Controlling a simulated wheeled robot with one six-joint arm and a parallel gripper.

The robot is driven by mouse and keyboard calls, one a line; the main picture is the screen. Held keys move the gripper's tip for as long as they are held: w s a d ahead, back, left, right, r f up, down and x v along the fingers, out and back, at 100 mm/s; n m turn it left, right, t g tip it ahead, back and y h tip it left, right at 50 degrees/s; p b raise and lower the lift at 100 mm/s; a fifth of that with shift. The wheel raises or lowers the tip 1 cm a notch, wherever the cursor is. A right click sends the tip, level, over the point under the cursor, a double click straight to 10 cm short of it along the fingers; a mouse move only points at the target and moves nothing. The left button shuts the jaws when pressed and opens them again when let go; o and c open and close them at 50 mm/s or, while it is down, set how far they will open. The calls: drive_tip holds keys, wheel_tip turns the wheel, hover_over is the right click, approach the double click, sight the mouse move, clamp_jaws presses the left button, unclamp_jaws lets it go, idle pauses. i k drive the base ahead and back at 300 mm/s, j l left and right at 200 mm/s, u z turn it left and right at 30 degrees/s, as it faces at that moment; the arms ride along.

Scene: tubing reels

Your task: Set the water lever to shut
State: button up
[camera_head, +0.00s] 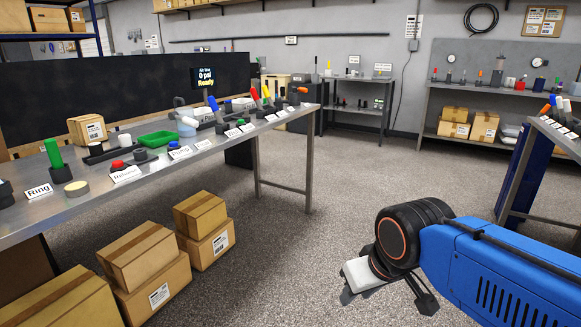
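Several levers with coloured handles stand on the left metal bench (237,146). A blue-handled lever (213,103) is nearest, leaning left. Farther along are an orange-red one (255,95), a yellow one (266,92) and a red one (277,93). Small white cards stand before them, but the writing by these levers is too small to read. I cannot tell which is the water lever or how it is set. More coloured handles (558,104) stand on the right bench.
The left bench also bears a green tray (158,139), a red button (118,165) and a green upright post (53,155). Cardboard boxes (146,257) stand on the floor before it. A dark board (115,97) with an "Air line 0 psi Ready" display (204,77) stands behind. The middle floor is clear.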

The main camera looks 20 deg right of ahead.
sight(552, 97)
drive_tip(key=i+l+z, duration=0.2)
drive_tip(key=i+z, duration=0.2)
drive_tip(key=i+l+z, duration=0.1)
drive_tip(key=i+z, duration=1.1)
drive_tip(key=i, duration=0.15)
drive_tip(key=i+j+z, duration=0.35)
drive_tip(key=i, duration=0.15)
drive_tip(key=i+j+z, duration=0.3)
drive_tip(key=i, duration=0.15)
drive_tip(key=i+j+z, duration=0.35)
drive_tip(key=i, duration=0.1)
